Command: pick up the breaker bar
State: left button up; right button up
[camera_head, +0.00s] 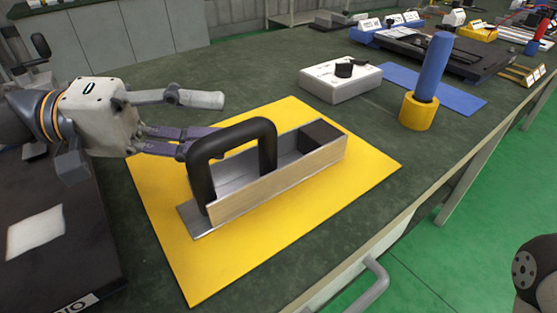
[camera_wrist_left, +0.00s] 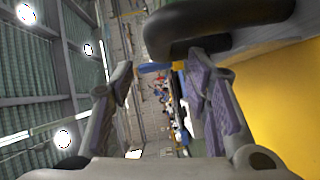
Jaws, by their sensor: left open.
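Nothing in view is clearly recognisable as the breaker bar. A metal box with a wooden side (camera_head: 285,178) and a thick black handle (camera_head: 268,140) lies on a yellow mat (camera_head: 345,200). My left gripper (camera_head: 205,120) is open and empty at the handle's left, its lower finger close to the handle; contact cannot be told. In the left wrist view the handle (camera_wrist_left: 225,18) is at the upper right, beyond the right finger. A blue cylinder (camera_head: 433,68) stands upright in a yellow round holder (camera_head: 417,113); its blue shaft (camera_wrist_left: 154,67) shows small between the fingertips. My right gripper is not in view.
A white box with a black knob (camera_head: 340,85) stands behind the yellow mat. A blue mat (camera_head: 455,97) and several devices are further back right. A dark case (camera_head: 75,240) lies at the left. The table's front edge (camera_head: 375,245) runs along the right.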

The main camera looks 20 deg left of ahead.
aim_at(263, 124)
pick_arm(q)
jog(key=shift+w+d+f, duration=0.15)
jog(key=shift+d+f, duration=0.1)
jog(key=shift+d, duration=0.3)
jog(key=b+x, duration=0.3)
jog(key=x, duration=0.3)
jog(key=shift+r+b, duration=0.1)
jog(key=shift+b, duration=0.25)
jog(key=shift+w+d+r, duration=0.1)
jog(key=shift+r, duration=0.15)
jog(key=shift+c, duration=0.4)
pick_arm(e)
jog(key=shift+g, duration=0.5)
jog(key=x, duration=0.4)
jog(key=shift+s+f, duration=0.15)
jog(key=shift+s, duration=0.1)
pick_arm(q)
grip_shut()
